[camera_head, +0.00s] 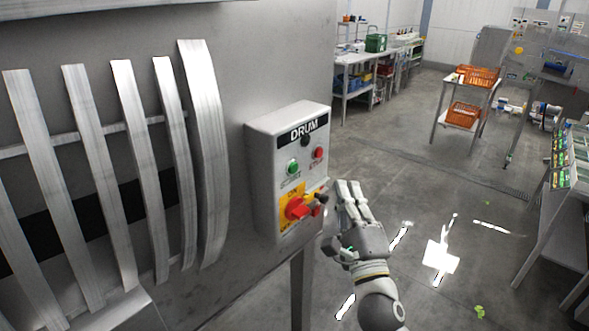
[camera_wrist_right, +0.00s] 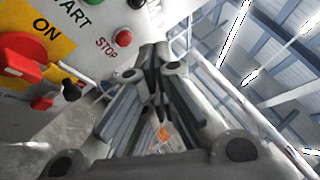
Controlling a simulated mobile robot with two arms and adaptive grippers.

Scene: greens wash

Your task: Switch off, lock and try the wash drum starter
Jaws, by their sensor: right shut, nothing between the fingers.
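The grey DRUM starter box (camera_head: 262,170) is mounted beside the drum. Its red rotary switch (camera_head: 296,208) sits on a yellow plate; ON shows above the switch in the wrist view (camera_wrist_right: 22,62), but I cannot tell its exact setting. A small red part (camera_head: 316,210) and a dark knob (camera_head: 321,197) are right of the switch; I cannot tell whether either is a lock. The green START button (camera_head: 293,167) and red STOP button (camera_head: 320,152) are above. My right gripper (camera_head: 349,187) is shut and empty, just right of the box, apart from the switch. My left gripper is out of view.
The slatted steel drum (camera_head: 130,170) fills the left. A trolley with orange crates (camera_head: 465,114) stands at the back right, and shelving (camera_head: 362,85) stands behind. A rack (camera_head: 570,160) is at the right edge. The wet floor between is mostly clear.

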